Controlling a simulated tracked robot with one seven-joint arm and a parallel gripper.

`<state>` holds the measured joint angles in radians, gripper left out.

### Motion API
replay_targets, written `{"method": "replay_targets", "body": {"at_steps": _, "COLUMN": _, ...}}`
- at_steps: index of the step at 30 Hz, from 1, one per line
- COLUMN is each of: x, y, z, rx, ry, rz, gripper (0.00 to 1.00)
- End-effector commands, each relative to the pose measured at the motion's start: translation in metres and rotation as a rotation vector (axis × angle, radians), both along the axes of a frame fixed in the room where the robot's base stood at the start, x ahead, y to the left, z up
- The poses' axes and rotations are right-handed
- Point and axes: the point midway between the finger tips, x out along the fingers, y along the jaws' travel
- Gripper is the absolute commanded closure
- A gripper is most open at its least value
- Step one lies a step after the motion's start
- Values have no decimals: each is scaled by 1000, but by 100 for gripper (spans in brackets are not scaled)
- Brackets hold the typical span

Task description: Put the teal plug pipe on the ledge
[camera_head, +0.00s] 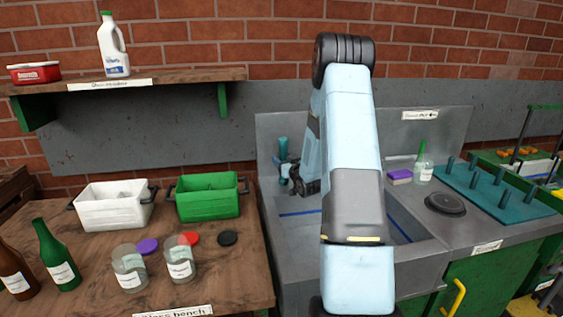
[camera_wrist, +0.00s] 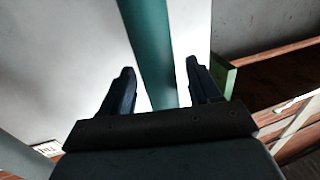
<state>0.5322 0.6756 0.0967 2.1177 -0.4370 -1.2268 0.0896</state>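The teal plug pipe (camera_head: 283,149) stands roughly upright at the left of the sink, near its back wall, in the head view. Its lower part is hidden behind my gripper (camera_head: 293,181). In the wrist view the teal pipe (camera_wrist: 153,45) runs between the two fingers of my gripper (camera_wrist: 162,85). The fingers are apart, with a visible gap on each side of the pipe. No grip shows. A label (camera_head: 420,115) is on the sink's raised back panel, too small to read. I cannot tell for sure which surface is the ledge.
Left of the sink (camera_head: 297,243), a bench holds a white crate (camera_head: 113,208), a green crate (camera_head: 208,203), jars and bottles. A shelf (camera_head: 160,82) hangs above it. At right are a sponge (camera_head: 400,177), a bottle (camera_head: 422,170) and a pegged teal rack (camera_head: 495,190).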

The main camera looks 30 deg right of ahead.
Motion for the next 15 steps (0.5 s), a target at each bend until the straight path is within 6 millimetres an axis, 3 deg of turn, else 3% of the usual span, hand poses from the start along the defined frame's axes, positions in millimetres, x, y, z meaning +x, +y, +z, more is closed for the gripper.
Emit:
{"method": "replay_targets", "body": {"at_steps": 10, "x": 0, "y": 1, "z": 3, "rx": 0, "ry": 0, "rz": 2, "gripper": 35}}
{"method": "replay_targets", "body": {"at_steps": 15, "x": -20, "y": 2, "z": 2, "rx": 1, "ry": 3, "rz": 1, "gripper": 35}}
